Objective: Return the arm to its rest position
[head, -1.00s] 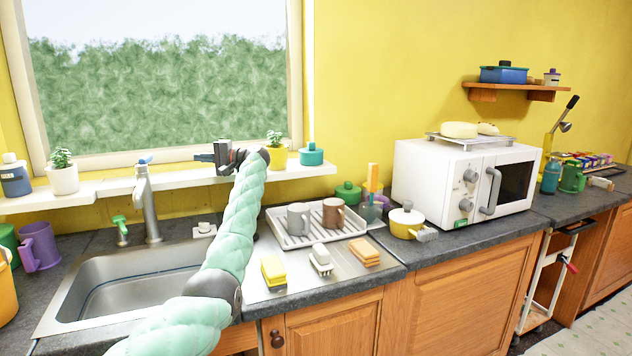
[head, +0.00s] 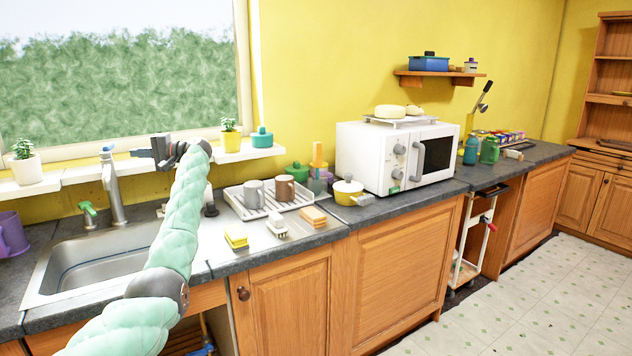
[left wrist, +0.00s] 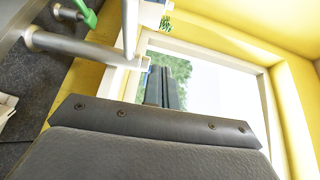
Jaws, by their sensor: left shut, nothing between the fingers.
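My left arm, in a padded green sleeve, comes in from the bottom left of the head view and reaches up over the sink. My left gripper (head: 142,153) is in front of the window sill, left of the yellow plant pot, and points left. It is shut and empty. In the left wrist view, the closed fingers (left wrist: 164,88) stand against the window, with nothing held between them. The steel faucet (head: 112,190) is below and left of the gripper in the head view. My right gripper is not in view.
The sink (head: 100,268) lies below the arm. A dish rack (head: 236,206) with two mugs, a yellow sponge (head: 236,238) and a brush (head: 277,225) are to its right. A white microwave (head: 365,158) stands farther right. The floor (head: 530,300) at right is clear.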

